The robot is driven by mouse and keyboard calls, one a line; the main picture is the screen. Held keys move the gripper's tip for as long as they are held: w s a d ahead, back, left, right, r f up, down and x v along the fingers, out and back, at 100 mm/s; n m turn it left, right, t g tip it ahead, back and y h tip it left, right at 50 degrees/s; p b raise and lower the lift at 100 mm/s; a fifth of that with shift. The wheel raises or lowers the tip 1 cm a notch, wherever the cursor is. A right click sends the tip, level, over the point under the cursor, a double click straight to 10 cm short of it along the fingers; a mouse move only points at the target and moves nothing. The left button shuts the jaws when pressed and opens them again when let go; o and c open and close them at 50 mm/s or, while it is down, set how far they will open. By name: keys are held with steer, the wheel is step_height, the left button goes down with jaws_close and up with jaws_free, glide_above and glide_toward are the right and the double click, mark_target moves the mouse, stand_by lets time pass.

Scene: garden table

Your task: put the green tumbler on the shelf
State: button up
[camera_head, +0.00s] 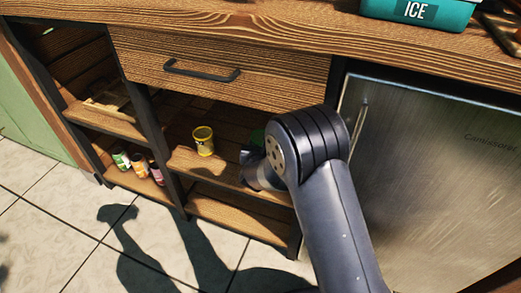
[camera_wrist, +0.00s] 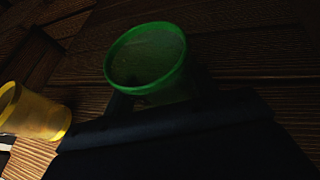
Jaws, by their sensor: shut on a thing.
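The green tumbler (camera_wrist: 148,58) shows in the wrist view with its open rim facing the camera. My gripper (camera_wrist: 160,105) is shut on it, and its dark jaws hide the lower part. My gripper (camera_head: 251,158) reaches in over the middle shelf (camera_head: 222,173), below the drawer and right of the yellow tumbler. I cannot tell whether the green tumbler touches the shelf board.
A yellow tumbler (camera_head: 203,141) stands on the same shelf; it also shows in the wrist view (camera_wrist: 38,114). A drawer (camera_head: 215,55) is shut above. Several small cans (camera_head: 140,166) stand low on the left. A steel fridge door (camera_head: 430,170) is to the right.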

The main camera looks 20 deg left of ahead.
steer(key=shift+f, duration=0.15)
steer(key=o, duration=1.1)
steer(key=shift+r, duration=0.2)
steer(key=shift+s+r, duration=0.15)
steer(key=shift+s, duration=0.05)
steer(key=p+v, duration=0.3)
steer(key=v, duration=0.8)
steer(key=shift+s+r, duration=0.1)
steer(key=shift+s, duration=0.15)
